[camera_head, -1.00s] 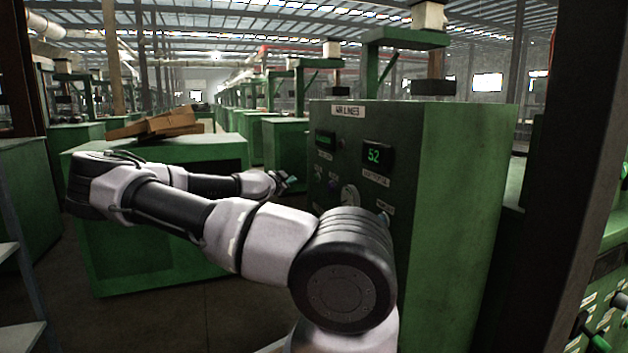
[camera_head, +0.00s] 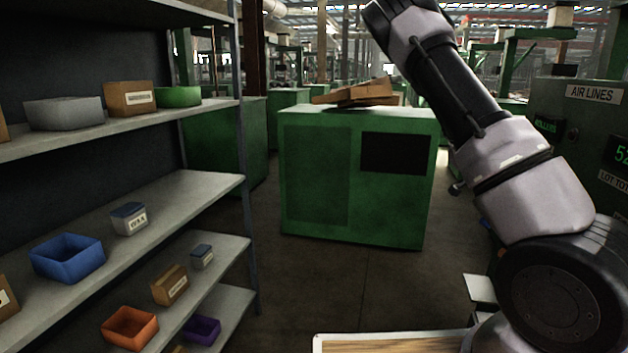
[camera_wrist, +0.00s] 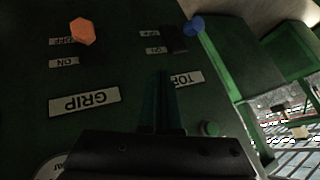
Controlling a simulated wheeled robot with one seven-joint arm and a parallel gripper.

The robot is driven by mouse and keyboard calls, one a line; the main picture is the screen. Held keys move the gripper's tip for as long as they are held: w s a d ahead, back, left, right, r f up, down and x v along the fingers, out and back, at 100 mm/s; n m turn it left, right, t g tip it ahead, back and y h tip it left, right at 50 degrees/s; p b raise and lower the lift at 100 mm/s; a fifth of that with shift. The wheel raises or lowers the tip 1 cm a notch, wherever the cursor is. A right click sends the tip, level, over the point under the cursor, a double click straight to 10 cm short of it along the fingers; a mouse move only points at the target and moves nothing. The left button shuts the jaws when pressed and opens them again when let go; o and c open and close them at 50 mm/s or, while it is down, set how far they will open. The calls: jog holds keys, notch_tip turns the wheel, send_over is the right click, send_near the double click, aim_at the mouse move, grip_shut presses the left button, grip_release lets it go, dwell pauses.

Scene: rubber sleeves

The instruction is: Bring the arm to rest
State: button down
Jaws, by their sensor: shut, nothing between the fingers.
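My gripper (camera_wrist: 165,85) shows in the wrist view with its dark fingers together and nothing between them. It points toward a dark green panel (camera_wrist: 110,125) with upside-down labels, among them "GRIP" (camera_wrist: 85,102) and "TOP" (camera_wrist: 186,79). I cannot tell how far the fingertips are from the panel. My gripper cannot be made out there.
An orange knob (camera_wrist: 82,31), a blue knob (camera_wrist: 194,25) and a green button (camera_wrist: 210,129) are on the panel. Shelves (camera_head: 150,205) with bins stand at left, a green cabinet (camera_head: 315,180) ahead, and the "AIR LINES" machine (camera_head: 592,94) at right. Floor shows between shelves and cabinet.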

jog(key=s+a+r+n+t+y, duration=0.1)
jog(key=s+a+r+n+y, duration=0.25)
jog(key=a+r, duration=0.45)
jog(key=s+a+r+n+t+y, duration=0.1)
jog(key=s+a+r+n+y, duration=0.3)
jog(key=a, duration=0.6)
jog(key=s+a+r+n+t+y, duration=0.1)
jog(key=s+a+r+n, duration=0.3)
jog(key=s+r, duration=0.4)
jog(key=s+a+r+n+t+y, duration=0.1)
jog(key=s+a+r+n, duration=0.3)
jog(key=s+a+r, duration=0.2)
jog(key=shift+s+r+n, duration=0.35)
jog(key=shift+s+r, duration=0.8)
jog(key=shift+s, duration=0.35)
jog(key=shift+a, duration=0.1)
